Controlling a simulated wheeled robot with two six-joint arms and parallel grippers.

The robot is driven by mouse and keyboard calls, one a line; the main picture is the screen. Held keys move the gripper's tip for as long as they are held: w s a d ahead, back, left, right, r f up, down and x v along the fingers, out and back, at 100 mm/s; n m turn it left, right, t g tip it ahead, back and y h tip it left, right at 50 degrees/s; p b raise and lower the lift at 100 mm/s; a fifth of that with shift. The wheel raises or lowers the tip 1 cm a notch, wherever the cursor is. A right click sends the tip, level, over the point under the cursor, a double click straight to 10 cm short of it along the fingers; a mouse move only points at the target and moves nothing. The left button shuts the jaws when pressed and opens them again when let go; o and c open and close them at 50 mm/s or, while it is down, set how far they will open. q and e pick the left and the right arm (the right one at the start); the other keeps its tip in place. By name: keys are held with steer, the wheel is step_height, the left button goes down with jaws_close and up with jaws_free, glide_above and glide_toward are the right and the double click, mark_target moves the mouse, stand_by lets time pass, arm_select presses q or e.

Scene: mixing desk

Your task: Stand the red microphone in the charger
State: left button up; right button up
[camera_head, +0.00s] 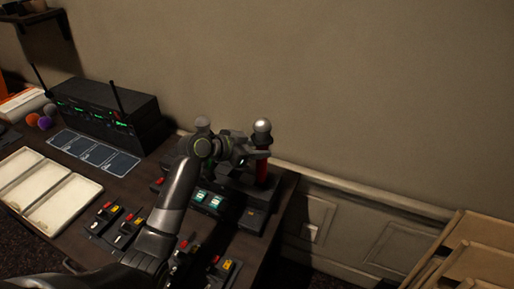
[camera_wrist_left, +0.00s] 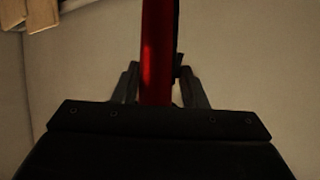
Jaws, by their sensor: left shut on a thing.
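The red microphone (camera_head: 262,168) stands upright with its silver ball head at the top, at the right end of the desk. My left gripper (camera_head: 252,155) is shut around its red body. The body also fills the middle of the left wrist view (camera_wrist_left: 156,60), between the two fingers (camera_wrist_left: 158,88). The charger (camera_head: 240,196) is a dark block below the microphone. The microphone's lower end meets or overlaps the charger's right part; I cannot tell whether it is seated. A second ball head (camera_head: 202,123) shows behind my left arm, its body hidden. My right gripper is not in view.
A black receiver (camera_head: 110,112) with green lights and antennas stands at the back left. A pale three-part tray (camera_head: 48,190) lies at the left. Several small belt-pack-like devices (camera_head: 118,226) lie at the front. Wooden folding chairs (camera_head: 465,250) stand at the right, beyond the desk edge.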

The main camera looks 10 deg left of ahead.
arm_select(q)
steer(key=shift+f+b, duration=2.35)
steer(key=shift+f, duration=0.75)
steer(key=o, duration=1.8)
steer(key=shift+f, duration=0.1)
steer(key=shift+s+a, duration=0.1)
steer(key=shift+s+a+r+p, duration=0.2)
steer(key=shift+s+a+p, duration=0.3)
steer(key=shift+s+a, duration=0.4)
steer(key=shift+s+a+r+p, duration=0.15)
steer(key=shift+s+a+p, duration=0.35)
steer(key=shift+s+a, duration=0.35)
steer(key=s+a, duration=0.1)
steer(key=s+a+p, duration=0.1)
steer(key=s+a, duration=0.1)
steer(key=shift+s+a+r, duration=0.15)
steer(key=shift+s+r, duration=0.05)
steer(key=shift+s, duration=0.1)
